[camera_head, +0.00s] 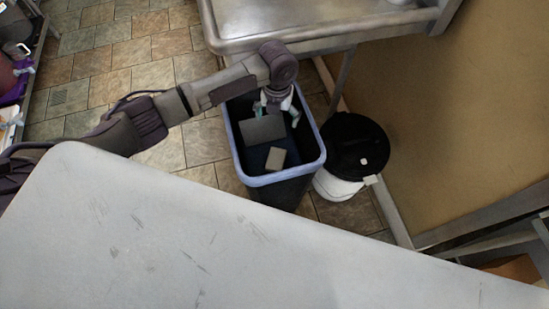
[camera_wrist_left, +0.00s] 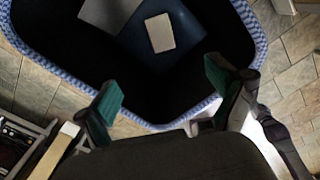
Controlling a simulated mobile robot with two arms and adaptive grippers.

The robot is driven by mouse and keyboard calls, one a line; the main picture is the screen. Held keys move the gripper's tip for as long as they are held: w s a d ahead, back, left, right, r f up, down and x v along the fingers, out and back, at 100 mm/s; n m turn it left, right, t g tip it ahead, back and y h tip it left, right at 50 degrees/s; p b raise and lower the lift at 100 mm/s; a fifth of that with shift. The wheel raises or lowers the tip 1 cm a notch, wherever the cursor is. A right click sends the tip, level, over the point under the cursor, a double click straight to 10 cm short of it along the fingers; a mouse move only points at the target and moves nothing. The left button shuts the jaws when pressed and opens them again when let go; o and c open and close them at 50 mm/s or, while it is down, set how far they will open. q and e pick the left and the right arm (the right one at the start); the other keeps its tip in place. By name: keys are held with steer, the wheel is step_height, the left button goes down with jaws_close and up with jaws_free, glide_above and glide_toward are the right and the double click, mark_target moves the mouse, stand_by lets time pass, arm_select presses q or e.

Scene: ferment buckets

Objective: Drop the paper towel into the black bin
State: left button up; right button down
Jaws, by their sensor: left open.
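The black bin (camera_head: 280,188) with a pale blue rim stands on the floor beyond the grey table; its rim and dark inside also fill much of the left wrist view (camera_wrist_left: 75,86). My left gripper (camera_head: 278,113) is over the bin's mouth, towards its far side. In the left wrist view my left gripper (camera_wrist_left: 162,88) has its green-padded fingers spread, with nothing between them. A small pale rectangle (camera_head: 275,158) lies in the bin and also shows in the left wrist view (camera_wrist_left: 160,33); I cannot tell whether it is the paper towel. My right gripper is out of view.
A grey flat piece (camera_head: 263,130) is also in the bin. A white bucket with a black lid (camera_head: 352,145) stands close to the bin's right. A metal counter (camera_head: 310,22) is behind, and a grey table (camera_head: 190,245) is in front. Tiled floor is open at left.

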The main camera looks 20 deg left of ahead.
arm_select(q)
step_height(320, 180, up, 7)
steer(key=shift+r, duration=0.2)
stand_by(0.6)
